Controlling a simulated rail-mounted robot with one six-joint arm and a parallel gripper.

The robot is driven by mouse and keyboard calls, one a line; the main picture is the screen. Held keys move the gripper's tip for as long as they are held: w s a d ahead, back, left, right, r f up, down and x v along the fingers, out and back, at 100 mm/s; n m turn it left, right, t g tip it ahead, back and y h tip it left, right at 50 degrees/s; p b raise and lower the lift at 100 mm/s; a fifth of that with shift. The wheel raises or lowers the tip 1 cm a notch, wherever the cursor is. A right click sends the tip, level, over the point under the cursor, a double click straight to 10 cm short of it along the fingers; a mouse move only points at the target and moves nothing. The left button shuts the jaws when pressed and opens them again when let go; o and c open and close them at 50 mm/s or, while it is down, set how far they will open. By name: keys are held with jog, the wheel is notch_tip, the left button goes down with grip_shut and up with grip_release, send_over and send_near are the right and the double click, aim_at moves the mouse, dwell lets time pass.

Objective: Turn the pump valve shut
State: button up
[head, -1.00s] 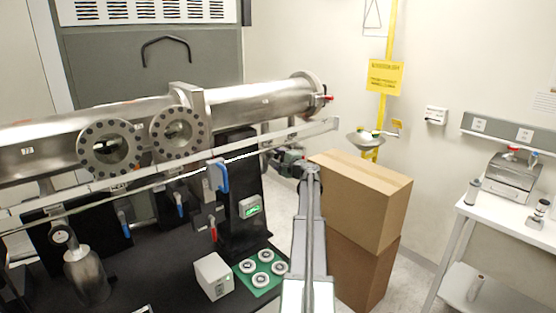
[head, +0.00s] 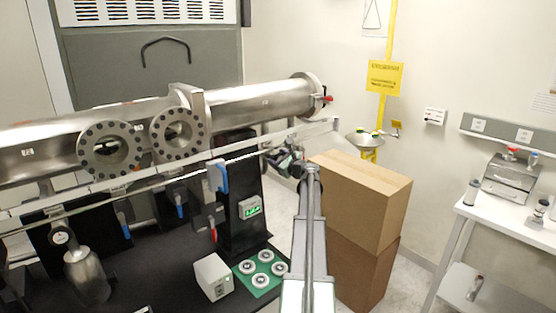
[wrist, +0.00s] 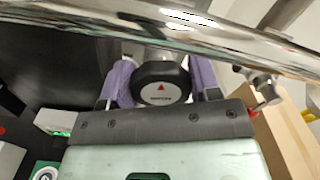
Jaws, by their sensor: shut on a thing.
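In the head view, my gripper (head: 284,163) is below the right part of the steel tube, beside the dark stand. The knob cannot be made out there, as the gripper and arm cover that spot.
The long steel tube (head: 254,101) and a thin rail (head: 268,146) run just above my gripper. Stacked cardboard boxes (head: 362,196) stand close to the right of my arm. A green display box (head: 250,207), a white box (head: 213,277) and a green mat (head: 245,278) are at lower left.

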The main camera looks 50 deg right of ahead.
jog(key=shift+m, duration=1.2)
jog(key=o, duration=0.9)
jog(key=shift+s, duration=0.1)
jog(key=v, duration=1)
jog(key=shift+s+a, duration=0.1)
jog(key=shift+s, duration=0.2)
